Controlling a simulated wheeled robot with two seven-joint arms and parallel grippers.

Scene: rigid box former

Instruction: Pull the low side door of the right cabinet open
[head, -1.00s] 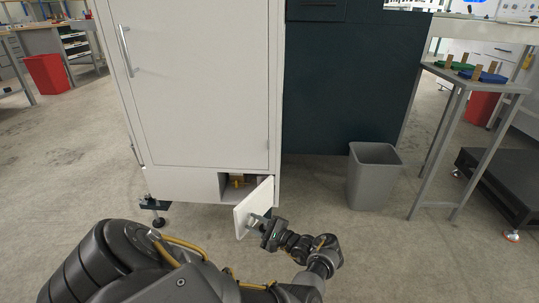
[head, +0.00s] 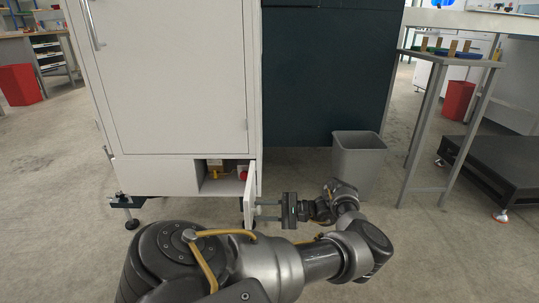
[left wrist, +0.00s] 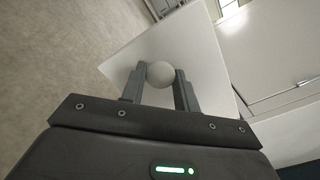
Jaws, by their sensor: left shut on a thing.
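The low side door (head: 251,185) of the white cabinet (head: 170,80) stands swung out, seen nearly edge-on in the head view at the right of its opening. My left gripper (head: 262,210) is on the right of the door, at its outer face. In the left wrist view my left gripper (left wrist: 160,84) has its two fingers on either side of a round pale knob (left wrist: 160,74), shut on it. The white door panel (left wrist: 197,45) fills the area behind the knob. My right gripper is not in view.
The open compartment (head: 213,187) shows yellow and red parts inside. A grey bin (head: 358,165) stands close behind my left forearm. A metal table (head: 450,62) with coloured trays is at the right. A levelling foot (head: 132,222) sticks out at the cabinet's lower left.

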